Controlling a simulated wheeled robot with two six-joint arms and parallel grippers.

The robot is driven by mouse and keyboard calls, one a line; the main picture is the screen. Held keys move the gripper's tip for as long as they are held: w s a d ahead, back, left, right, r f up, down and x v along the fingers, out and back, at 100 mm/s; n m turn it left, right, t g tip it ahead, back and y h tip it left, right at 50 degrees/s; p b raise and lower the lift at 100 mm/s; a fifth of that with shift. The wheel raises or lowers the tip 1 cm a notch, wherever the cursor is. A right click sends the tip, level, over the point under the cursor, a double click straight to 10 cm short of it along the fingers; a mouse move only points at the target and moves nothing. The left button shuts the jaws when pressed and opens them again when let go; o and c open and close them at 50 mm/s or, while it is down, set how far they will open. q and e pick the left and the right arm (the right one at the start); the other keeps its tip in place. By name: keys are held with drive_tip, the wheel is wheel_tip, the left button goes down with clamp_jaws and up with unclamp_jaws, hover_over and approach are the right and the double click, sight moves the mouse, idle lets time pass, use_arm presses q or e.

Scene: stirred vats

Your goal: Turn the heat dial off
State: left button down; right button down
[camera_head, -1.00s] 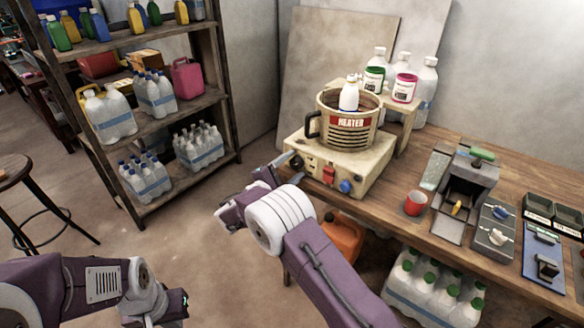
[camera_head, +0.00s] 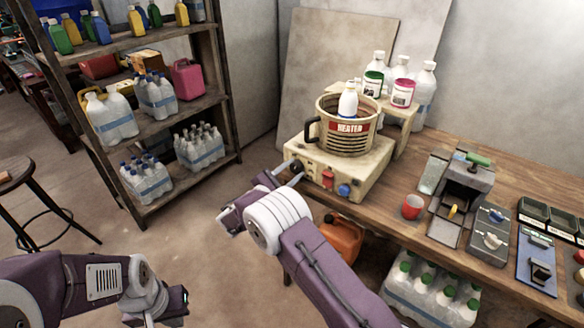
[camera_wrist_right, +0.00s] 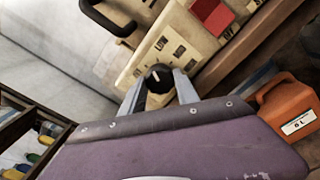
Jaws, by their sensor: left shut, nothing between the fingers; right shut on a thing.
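The heater (camera_head: 340,170) is a cream box on the wooden bench, with a pot marked HEATER on top. Its black dial (camera_wrist_right: 157,80) shows in the right wrist view, between my right fingers, with a white mark pointing up and to the right. My right gripper (camera_head: 289,173) is at the left part of the heater's front panel and is shut on the dial; it also shows in the right wrist view (camera_wrist_right: 158,92). In the head view the fingers hide most of the dial. My left gripper (camera_head: 170,308) is low at the bottom left, shut and empty, away from the bench.
A red switch (camera_head: 327,179) and a blue knob (camera_head: 345,190) sit right of the dial on the panel. A white bottle (camera_head: 348,101) stands in the pot (camera_head: 361,139). An orange canister (camera_head: 343,238) is below the bench edge.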

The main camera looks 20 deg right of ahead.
drive_tip(key=n+p, duration=0.2)
drive_tip(key=n, duration=0.2)
drive_tip(key=shift+n, duration=0.3)
idle(0.4)
drive_tip(key=c, duration=0.9)
unclamp_jaws()
drive_tip(key=v, duration=0.9)
drive_tip(key=shift+p, duration=0.3)
